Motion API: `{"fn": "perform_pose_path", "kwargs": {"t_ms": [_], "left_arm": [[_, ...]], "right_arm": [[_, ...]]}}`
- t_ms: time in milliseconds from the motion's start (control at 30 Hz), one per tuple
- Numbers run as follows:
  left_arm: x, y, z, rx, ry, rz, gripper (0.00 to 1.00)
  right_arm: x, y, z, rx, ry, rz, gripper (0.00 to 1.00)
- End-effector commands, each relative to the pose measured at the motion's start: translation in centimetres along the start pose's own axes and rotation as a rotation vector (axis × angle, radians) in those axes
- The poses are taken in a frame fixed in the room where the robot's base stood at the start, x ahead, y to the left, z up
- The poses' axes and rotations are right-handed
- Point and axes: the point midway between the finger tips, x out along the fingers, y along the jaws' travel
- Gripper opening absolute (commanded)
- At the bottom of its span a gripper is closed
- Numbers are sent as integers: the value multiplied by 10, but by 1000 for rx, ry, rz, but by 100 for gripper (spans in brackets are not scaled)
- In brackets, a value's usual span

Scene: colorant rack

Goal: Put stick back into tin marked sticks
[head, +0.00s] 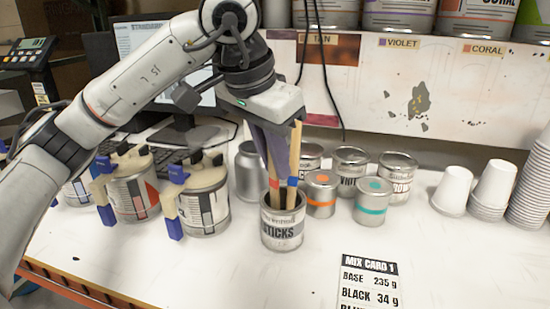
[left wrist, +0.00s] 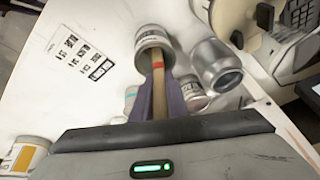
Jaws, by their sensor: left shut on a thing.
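The tin marked STICKS (head: 282,230) stands upright on the white table. Wooden sticks with a red band (head: 274,184) and a blue band (head: 292,182) show at its mouth. My left gripper (head: 279,168) points down just above the tin, its fingers shut on a stick. In the left wrist view the red-banded stick (left wrist: 159,95) runs between the fingers towards the mouth of the tin (left wrist: 150,40). Its lower end appears to be inside the rim, but how deep is hidden. My right gripper is not in view.
Small cans with orange (head: 320,195) and teal (head: 373,202) marks stand close right of the tin. A bare metal can (head: 250,172) is behind it. Clamped cans (head: 203,200) stand left, white cups (head: 493,185) right. A mix card (head: 370,280) lies in front.

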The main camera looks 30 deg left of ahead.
Motion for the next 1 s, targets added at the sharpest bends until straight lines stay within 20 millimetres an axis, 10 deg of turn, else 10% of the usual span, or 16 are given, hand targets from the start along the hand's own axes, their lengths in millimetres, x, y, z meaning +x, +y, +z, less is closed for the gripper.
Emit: {"fn": "perform_pose_path", "kwargs": {"t_ms": [67,100,200,567,1000], "left_arm": [[0,0,0,0,0,0,0],[0,0,0,0,0,0,20],[0,0,0,0,0,0,35],[-6,0,-1,0,2,0,35],[-87,-1,-2,-1,5,-2,35]], "right_arm": [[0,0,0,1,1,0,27],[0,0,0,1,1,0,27],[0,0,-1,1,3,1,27],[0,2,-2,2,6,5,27],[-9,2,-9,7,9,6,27]]}}
